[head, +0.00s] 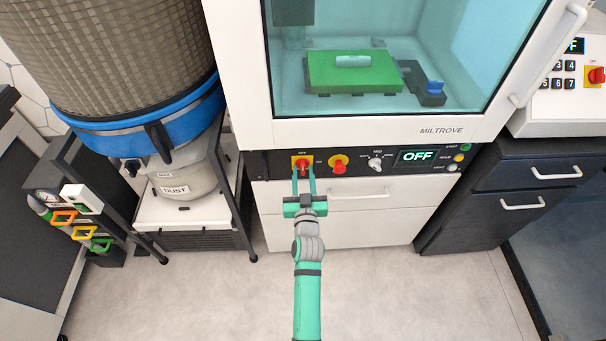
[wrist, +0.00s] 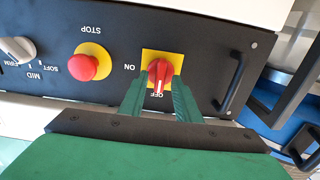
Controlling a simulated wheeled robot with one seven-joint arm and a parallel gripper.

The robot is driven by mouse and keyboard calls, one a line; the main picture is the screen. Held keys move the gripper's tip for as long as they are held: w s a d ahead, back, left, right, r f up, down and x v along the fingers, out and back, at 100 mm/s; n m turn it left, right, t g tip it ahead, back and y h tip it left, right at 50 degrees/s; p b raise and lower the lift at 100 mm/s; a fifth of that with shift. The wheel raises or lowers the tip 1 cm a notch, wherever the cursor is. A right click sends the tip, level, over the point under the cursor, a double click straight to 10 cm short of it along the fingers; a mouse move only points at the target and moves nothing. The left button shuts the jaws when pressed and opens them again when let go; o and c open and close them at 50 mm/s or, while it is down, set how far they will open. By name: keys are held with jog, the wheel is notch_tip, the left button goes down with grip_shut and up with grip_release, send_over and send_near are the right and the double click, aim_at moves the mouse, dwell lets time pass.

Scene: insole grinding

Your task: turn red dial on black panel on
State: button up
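The red dial (head: 302,163) sits on a yellow square plate at the left of the black panel (head: 350,161). In the wrist view the dial (wrist: 160,73) has its white mark toward the OFF label, and ON is printed to its left. My gripper (head: 304,171) reaches up to the panel in front of the dial. In the wrist view my gripper (wrist: 160,82) has its two green fingers apart, one on each side of the dial. I cannot tell whether either finger touches it. The panel's display (head: 418,156) reads OFF.
A red stop button (head: 338,164) on yellow and a grey selector knob (head: 375,163) sit right of the dial. A black handle (wrist: 231,82) sticks out beside the dial in the wrist view. White drawers (head: 355,215) lie below the panel. The dust bin (head: 180,177) stands left.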

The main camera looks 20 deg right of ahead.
grip_shut()
jog(key=shift+m, duration=0.4)
jog(key=m, duration=0.7)
jog(key=shift+s+d+f+m, duration=0.1)
jog(key=shift+d+m, duration=0.05)
jog(key=shift+m, duration=0.15)
jog(key=m, duration=0.5)
jog(key=shift+d+f, duration=0.1)
jog(key=shift+f+m, duration=0.1)
jog(key=shift+m, duration=2.1)
